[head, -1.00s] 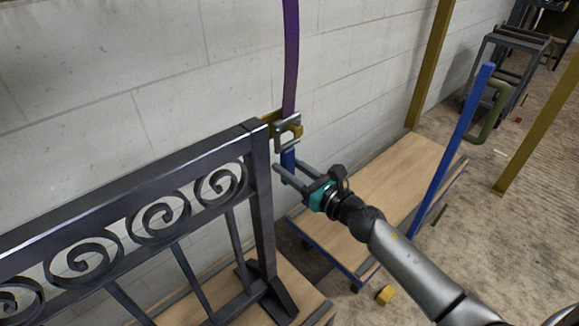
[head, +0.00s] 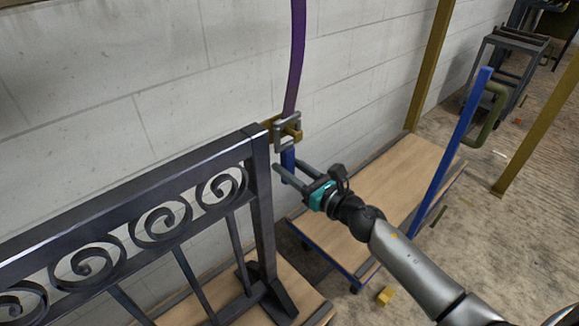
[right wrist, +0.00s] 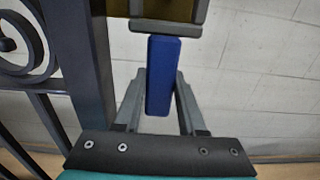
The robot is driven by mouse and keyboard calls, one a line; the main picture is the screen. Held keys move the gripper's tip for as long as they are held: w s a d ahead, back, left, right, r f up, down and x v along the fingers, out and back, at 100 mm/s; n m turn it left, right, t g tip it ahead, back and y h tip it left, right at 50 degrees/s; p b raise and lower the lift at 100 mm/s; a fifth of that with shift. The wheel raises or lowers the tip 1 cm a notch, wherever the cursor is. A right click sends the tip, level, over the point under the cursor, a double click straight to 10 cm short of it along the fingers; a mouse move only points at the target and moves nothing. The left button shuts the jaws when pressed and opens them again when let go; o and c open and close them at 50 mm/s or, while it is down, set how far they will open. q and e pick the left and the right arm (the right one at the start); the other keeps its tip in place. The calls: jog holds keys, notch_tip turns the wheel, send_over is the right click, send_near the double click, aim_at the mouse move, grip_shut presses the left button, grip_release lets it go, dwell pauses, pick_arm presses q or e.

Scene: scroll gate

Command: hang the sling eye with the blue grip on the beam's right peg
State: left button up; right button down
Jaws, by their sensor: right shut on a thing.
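The purple sling (head: 296,60) hangs from above and ends in a grey metal eye (head: 278,134) with a blue grip (head: 288,162) below it. My right gripper (head: 283,174) is shut on the blue grip, just right of the gate's upper right corner. The right wrist view shows the grip (right wrist: 163,78) between my fingers, with the eye (right wrist: 160,26) above. The beam's right peg (head: 296,133) is brass-coloured. It shows through the eye's opening and at its right side, so the eye appears to be around it. Contact between them cannot be told. My left gripper is out of view.
The dark scroll gate (head: 150,185) stands at the left, close to my gripper. A pale block wall (head: 120,60) is behind. A wooden-topped cart (head: 395,185) with a blue post (head: 455,140) stands at the right.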

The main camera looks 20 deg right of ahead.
jog(key=shift+r, duration=0.3)
jog(key=shift+v, duration=2.35)
jog(key=shift+b+v, duration=0.5)
jog(key=shift+v, duration=0.65)
jog(key=shift+b+v, duration=0.65)
jog(key=shift+v, duration=1.85)
jog(key=shift+w, duration=0.1)
